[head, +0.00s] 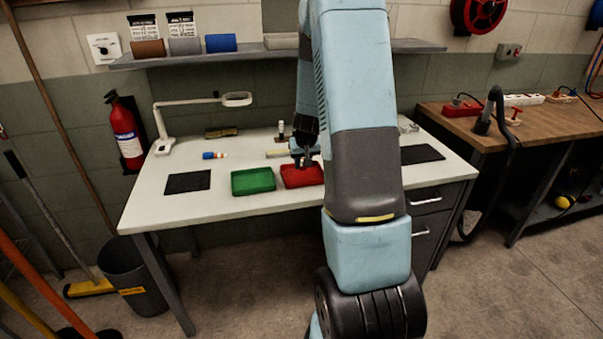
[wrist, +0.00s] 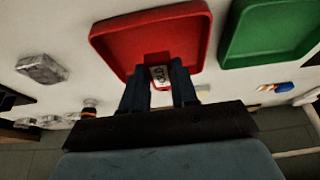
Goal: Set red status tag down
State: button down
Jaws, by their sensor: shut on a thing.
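The red status tag (wrist: 158,58) is between the fingers of my gripper (wrist: 158,85) in the wrist view. A white label with dark print shows on it. My gripper is shut on it, over the near edge of the red tray (wrist: 125,40) in that view. In the head view my gripper (head: 302,163) is at the back of the red tray (head: 303,182). The tag cannot be made out there. I cannot tell whether the tag touches the tray floor.
A green tray (head: 253,181) stands just left of the red tray on the white bench (head: 150,204). Dark mats (head: 187,182) lie at both sides. A blue-and-orange item (head: 213,155) lies behind the left mat. A lamp (head: 165,140) stands at the back left.

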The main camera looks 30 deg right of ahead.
aim_at(304, 179)
jog(key=shift+w+d+f, duration=0.35)
jog(key=shift+f, duration=0.3)
jog(key=shift+w+d+f, duration=0.3)
jog(key=shift+w+f, duration=0.05)
jog(key=shift+f, duration=1.7)
jog(key=shift+f, duration=0.25)
